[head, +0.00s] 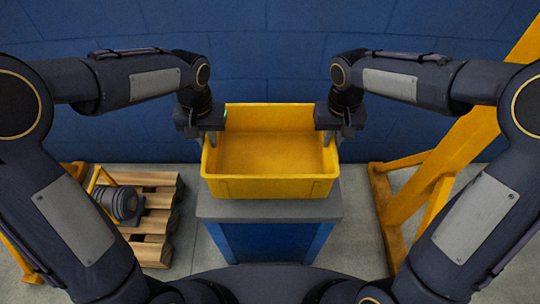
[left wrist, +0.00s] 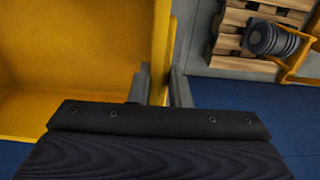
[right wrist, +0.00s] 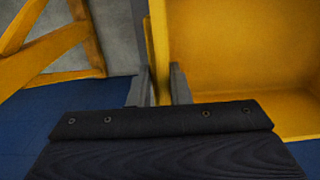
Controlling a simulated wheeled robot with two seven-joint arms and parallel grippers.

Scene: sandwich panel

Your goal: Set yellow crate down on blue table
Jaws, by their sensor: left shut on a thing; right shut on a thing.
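The yellow crate (head: 268,189) is upright and empty, over the grey top of the blue table (head: 270,210) in the head view. I cannot tell if its bottom touches the top. My left gripper (head: 212,138) is shut on the crate's left wall; in the left wrist view its fingers (left wrist: 157,88) stand on both sides of the wall of the crate (left wrist: 85,60). My right gripper (head: 332,138) is shut on the right wall; in the right wrist view its fingers (right wrist: 162,88) straddle the wall of the crate (right wrist: 240,55).
A wooden pallet (head: 155,222) with a dark grey cylindrical part (head: 120,204) lies on the floor at left. A yellow frame (head: 440,165) stands at right. A blue wall (head: 270,55) rises behind. Grey floor shows on both sides of the table.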

